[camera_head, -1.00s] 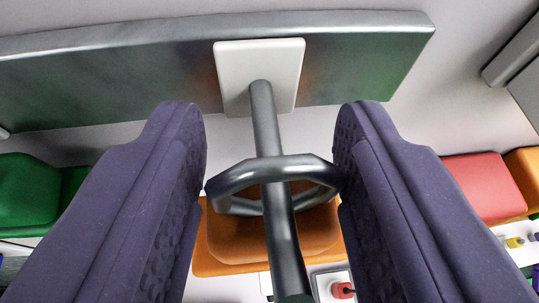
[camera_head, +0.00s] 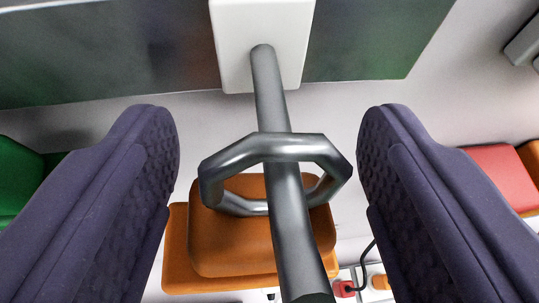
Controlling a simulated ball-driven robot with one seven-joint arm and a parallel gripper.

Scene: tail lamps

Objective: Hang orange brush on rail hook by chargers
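A grey hook rod (camera_head: 270,95) sticks out toward me from a white plate (camera_head: 262,35) on the metal rail (camera_head: 120,60). A grey metal ring (camera_head: 225,165) is around the rod. An orange block-like body (camera_head: 245,240), which may be the brush, shows below and behind the ring. I cannot tell whether the two are joined. My gripper (camera_head: 268,165) is open, with one finger on each side of the ring. A clear gap shows on the left and a very narrow one on the right. The rod's near end runs out of the picture at the bottom.
A green padded thing (camera_head: 18,180) is at the left edge and a red one (camera_head: 495,175) at the right. Small red (camera_head: 345,289) and orange (camera_head: 380,282) parts with a black cable, possibly chargers, are at the lower right. A grey fixture (camera_head: 525,40) is at the upper right.

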